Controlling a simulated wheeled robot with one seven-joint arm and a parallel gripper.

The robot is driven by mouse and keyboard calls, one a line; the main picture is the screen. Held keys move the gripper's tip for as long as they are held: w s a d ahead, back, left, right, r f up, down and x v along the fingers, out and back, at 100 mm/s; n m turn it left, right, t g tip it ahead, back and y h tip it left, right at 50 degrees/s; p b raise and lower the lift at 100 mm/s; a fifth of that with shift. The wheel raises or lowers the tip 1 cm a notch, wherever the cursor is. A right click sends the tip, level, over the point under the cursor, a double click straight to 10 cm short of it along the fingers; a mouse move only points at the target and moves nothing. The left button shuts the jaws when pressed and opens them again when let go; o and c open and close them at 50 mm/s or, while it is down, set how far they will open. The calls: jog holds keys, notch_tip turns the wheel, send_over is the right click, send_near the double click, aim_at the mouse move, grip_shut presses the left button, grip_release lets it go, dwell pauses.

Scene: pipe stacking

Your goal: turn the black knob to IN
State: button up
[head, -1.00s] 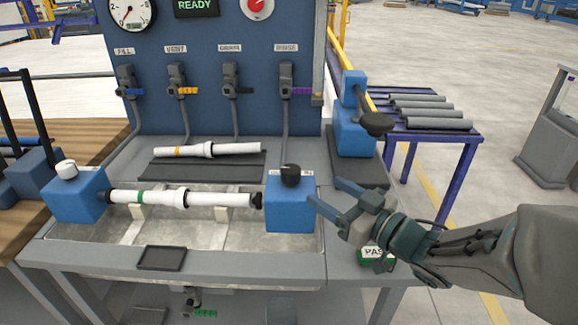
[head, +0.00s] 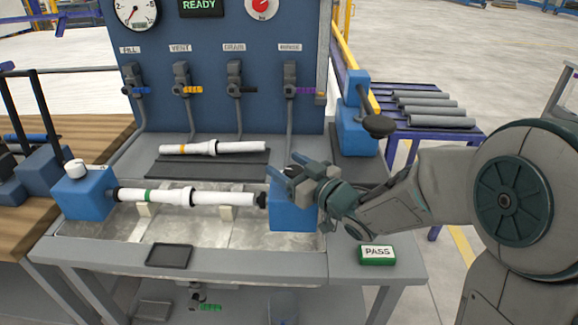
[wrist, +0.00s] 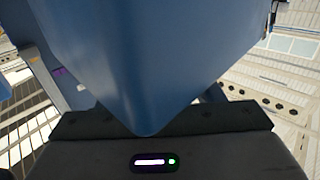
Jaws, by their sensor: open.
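The black knob sits on top of the right blue block (head: 292,218) at the right end of the trough. In the head view the knob is almost wholly hidden behind my gripper, and its marking cannot be read. In the wrist view a large blue surface (wrist: 140,60) fills the middle, and no knob shows there.
A white pipe (head: 180,197) with a green band lies between the right block and the left blue block (head: 85,195), which has a white knob. Another pipe (head: 215,148) lies on a dark mat behind. A blue clamp stand (head: 355,125) rises behind my gripper. A PASS box (head: 376,254) sits at front right.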

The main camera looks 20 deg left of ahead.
jog(key=shift+a, duration=0.1)
jog(key=c, duration=1)
jog(key=shift+o, duration=0.2)
